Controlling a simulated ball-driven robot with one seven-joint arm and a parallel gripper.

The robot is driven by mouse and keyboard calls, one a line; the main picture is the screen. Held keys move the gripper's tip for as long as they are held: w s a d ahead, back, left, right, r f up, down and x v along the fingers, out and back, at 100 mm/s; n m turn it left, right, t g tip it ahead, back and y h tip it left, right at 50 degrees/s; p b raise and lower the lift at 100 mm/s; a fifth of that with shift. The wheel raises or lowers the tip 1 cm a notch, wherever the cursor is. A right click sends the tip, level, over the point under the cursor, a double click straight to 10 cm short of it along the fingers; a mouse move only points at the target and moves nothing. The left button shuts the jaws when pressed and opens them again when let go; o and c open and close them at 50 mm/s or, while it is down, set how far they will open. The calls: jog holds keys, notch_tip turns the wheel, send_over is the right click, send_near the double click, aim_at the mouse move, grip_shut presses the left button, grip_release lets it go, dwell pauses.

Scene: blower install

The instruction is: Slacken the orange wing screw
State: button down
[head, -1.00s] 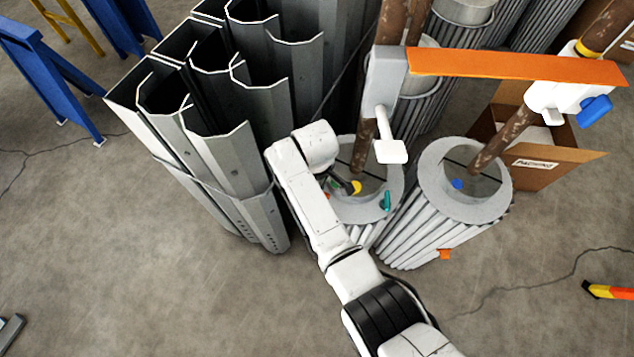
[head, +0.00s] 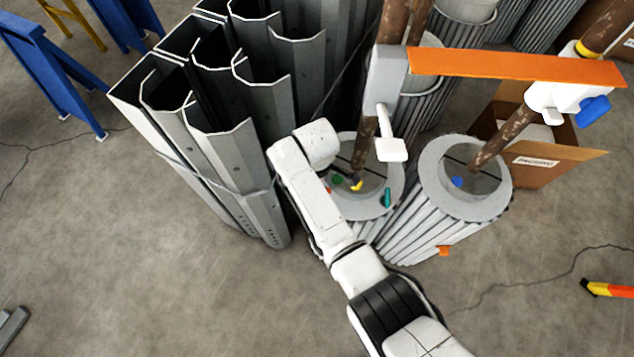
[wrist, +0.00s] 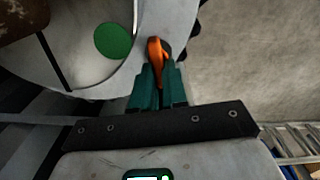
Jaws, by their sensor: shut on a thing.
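The orange wing screw (wrist: 155,50) sits at the edge of a pale grey ring-shaped collar (wrist: 110,85) in the wrist view. The teal fingers of my gripper (wrist: 158,75) are closed around its near part; its upper part shows above the fingertips. In the head view only a small orange speck (head: 328,190) shows beside my arm, on the left collar (head: 350,215); my wrist hides the fingers there. A green disc (wrist: 113,41) lies just left of the screw on the inside of the collar, and shows in the head view (head: 337,180).
A rusty pipe (head: 363,140) runs into the left collar; a teal piece (head: 387,197) sits on its rim. A second ribbed cylinder (head: 430,205) stands to the right, under an orange bar (head: 515,67). Grey metal profiles (head: 215,120) stand close left of my arm.

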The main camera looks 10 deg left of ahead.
jog(key=c, duration=1.4)
grip_release()
jog(key=shift+c, duration=0.2)
jog(key=shift+r, duration=0.1)
notch_tip(320, 180, up, 11)
jog(key=shift+f, duration=0.2)
